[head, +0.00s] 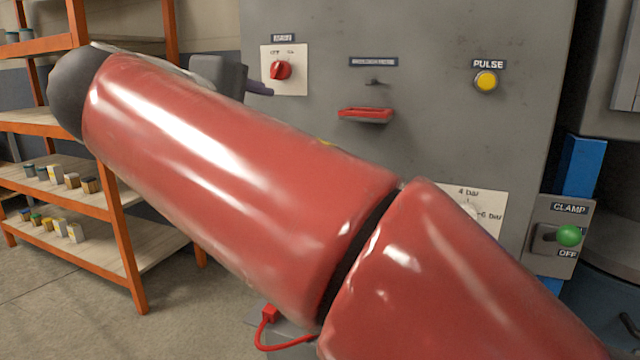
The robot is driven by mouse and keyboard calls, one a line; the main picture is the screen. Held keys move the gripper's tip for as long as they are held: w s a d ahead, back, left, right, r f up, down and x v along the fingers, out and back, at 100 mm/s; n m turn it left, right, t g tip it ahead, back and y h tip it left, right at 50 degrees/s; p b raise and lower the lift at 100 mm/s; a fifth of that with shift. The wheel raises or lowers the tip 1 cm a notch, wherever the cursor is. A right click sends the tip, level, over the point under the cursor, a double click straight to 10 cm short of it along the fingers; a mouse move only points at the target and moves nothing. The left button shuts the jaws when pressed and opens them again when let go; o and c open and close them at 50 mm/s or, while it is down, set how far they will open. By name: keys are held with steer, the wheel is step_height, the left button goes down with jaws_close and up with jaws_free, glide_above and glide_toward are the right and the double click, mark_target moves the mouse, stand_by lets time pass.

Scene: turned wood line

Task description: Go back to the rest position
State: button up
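My red arm crosses the middle of the head view from lower right to upper left. My gripper (260,88) shows only in part behind the arm, as a dark grey block with a finger pointing right. The finger is in front of or close to the lower left edge of a white switch plate (298,83) with a red rotary knob (281,70). I cannot tell whether it touches the plate. The gap between the fingers is not visible, and no held object shows.
The grey cabinet (430,130) carries a yellow PULSE button (486,81), a red-rimmed slot or tray (366,115) and a pressure dial plate (487,208) partly behind my arm. A green-knobbed CLAMP lever (568,236) is at right. An orange shelf rack (118,230) stands left.

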steer(key=d+f+m+g, duration=0.1)
steer(key=d+f+g, duration=0.2)
steer(key=d+f, duration=0.55)
steer(key=s+d+f+m+g+y, duration=0.2)
steer(key=s+d+f+m, duration=0.1)
steer(key=s+d+f, duration=0.2)
steer(key=s+d+f+m+g+y+p, duration=0.1)
steer(key=s+d+f+m+g, duration=0.2)
steer(key=d+f, duration=0.6)
steer(key=shift+s+d+f+y, duration=0.3)
steer(key=shift+s+f+y, duration=0.1)
steer(key=shift+s+f, duration=0.7)
steer(key=s+f+m, duration=0.1)
steer(key=s+f, duration=0.1)
steer(key=f, duration=0.1)
steer(key=s+f+m+y, duration=0.1)
steer(key=s+f+m, duration=0.1)
steer(key=s+f, duration=0.1)
steer(key=s+d+f+m+y, duration=0.1)
steer(key=s+f+m, duration=0.1)
steer(key=f, duration=0.1)
steer(key=shift+s+f+g+p, duration=0.15)
steer(key=shift+s+g+p, duration=0.15)
steer(key=shift+s+p, duration=0.05)
steer(key=shift+c, duration=0.2)
